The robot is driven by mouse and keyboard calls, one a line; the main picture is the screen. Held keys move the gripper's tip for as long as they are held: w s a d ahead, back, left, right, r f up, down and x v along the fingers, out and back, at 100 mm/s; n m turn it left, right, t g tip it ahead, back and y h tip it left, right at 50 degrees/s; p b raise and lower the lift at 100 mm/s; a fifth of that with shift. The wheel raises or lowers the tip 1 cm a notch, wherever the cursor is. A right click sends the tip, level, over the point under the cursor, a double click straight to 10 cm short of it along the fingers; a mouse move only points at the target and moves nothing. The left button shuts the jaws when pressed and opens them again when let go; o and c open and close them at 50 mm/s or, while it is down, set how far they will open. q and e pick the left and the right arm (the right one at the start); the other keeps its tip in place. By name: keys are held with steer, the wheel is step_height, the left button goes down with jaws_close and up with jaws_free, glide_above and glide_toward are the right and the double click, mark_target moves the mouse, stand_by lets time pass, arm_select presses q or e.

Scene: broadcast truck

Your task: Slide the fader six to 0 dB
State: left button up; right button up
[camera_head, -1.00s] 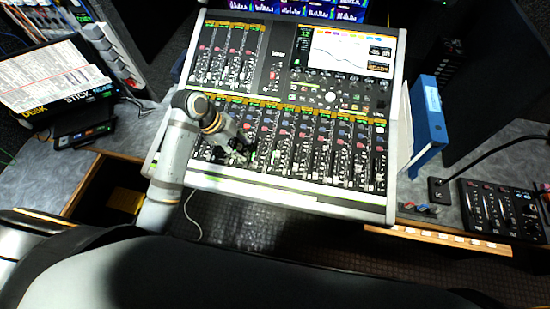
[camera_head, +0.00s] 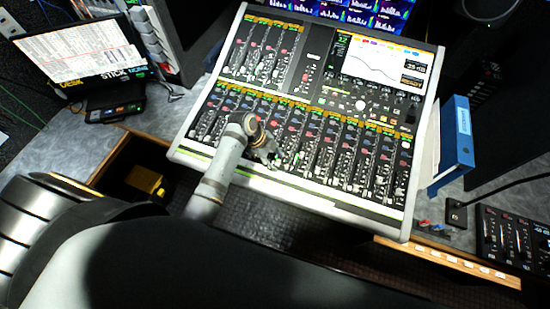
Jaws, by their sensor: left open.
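The mixing console (camera_head: 300,199) stands in the middle of the view, with a lower bank of several faders and a smaller upper-left bank (camera_head: 262,52). Its screen (camera_head: 372,62) is at the upper right. My left gripper (camera_head: 275,158) is over the lower edge of the lower bank, left of its middle. It is open, and its small fingers are hard to make out against the dark strips. I cannot tell which fader is number six, or whether the fingers touch a fader cap. My arm hides part of the lower-left strips. My right gripper is not in view.
A blue binder (camera_head: 455,140) stands right of the console. A smaller black fader box (camera_head: 512,238) and a cable are at the lower right. A monitor (camera_head: 80,55) stands at the left. An open drawer (camera_head: 118,165) holds a yellow object (camera_head: 146,181).

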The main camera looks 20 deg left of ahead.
mark_target(287, 147)
arm_select(q)
steer(key=shift+c, duration=0.8)
steer(key=c, duration=0.7)
jaws_close()
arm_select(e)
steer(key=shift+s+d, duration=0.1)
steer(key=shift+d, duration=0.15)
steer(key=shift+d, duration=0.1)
